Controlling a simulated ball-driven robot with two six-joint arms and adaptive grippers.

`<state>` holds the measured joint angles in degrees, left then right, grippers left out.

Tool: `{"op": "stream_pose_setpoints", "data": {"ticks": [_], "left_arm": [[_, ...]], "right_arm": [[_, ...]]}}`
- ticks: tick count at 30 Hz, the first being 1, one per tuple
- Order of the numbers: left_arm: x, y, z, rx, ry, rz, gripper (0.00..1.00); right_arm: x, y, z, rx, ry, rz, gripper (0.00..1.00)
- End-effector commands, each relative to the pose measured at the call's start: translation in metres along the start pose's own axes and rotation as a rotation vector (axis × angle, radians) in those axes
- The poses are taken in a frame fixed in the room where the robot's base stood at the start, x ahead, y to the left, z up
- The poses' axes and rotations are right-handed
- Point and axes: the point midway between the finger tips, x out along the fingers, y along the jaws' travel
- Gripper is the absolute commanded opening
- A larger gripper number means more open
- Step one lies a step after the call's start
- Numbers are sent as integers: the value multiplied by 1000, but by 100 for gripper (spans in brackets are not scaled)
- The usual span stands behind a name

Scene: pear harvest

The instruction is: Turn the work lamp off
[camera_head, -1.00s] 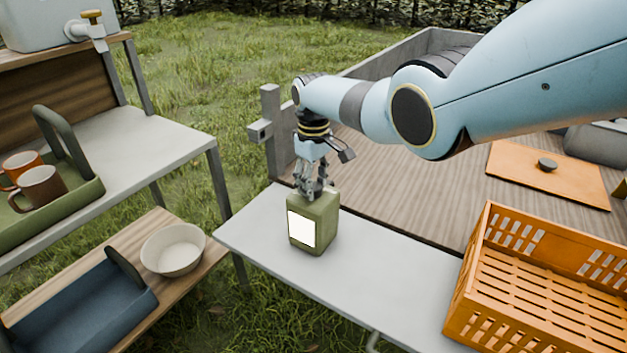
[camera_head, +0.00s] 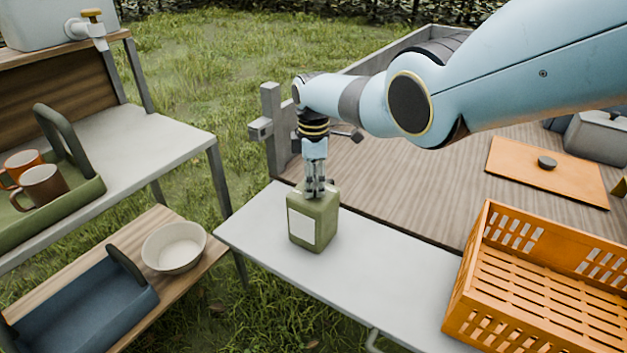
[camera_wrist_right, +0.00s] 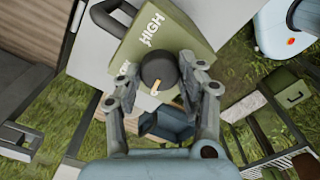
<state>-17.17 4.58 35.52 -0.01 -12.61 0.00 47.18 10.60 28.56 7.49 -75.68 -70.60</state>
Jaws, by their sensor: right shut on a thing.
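The work lamp (camera_head: 314,222) is a green box standing upright on the pale table, with a plain, unlit-looking white panel (camera_head: 301,226) on its front. The lamp's green top (camera_wrist_right: 190,30) shows in the right wrist view, with the word HIGH and a second label mostly hidden by a finger. My right gripper (camera_head: 316,188) points straight down onto the lamp's top. Its fingers are shut on the dark round knob (camera_wrist_right: 158,68), which has an orange pointer mark. My left gripper is not in view.
An orange crate (camera_head: 458,300) stands at the right of the pale table (camera_head: 350,285). Behind it is a wooden deck with an orange board (camera_head: 520,165). At left, shelves hold a green tray with mugs (camera_head: 42,186), a white bowl (camera_head: 174,248) and a blue tray (camera_head: 80,305).

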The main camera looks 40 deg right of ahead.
Motion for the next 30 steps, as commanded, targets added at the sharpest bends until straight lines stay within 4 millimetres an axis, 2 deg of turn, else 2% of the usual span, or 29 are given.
{"op": "stream_pose_setpoints", "data": {"ticks": [9,24,25,30], "left_arm": [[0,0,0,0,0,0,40],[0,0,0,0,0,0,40],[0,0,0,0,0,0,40],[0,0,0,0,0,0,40]], "right_arm": [[-1,2,-1,-110,1,4,7],[-1,1,-1,-129,2,4,7],[-1,1,-1,-129,2,3,40],[-1,1,-1,-129,2,2,62]]}}
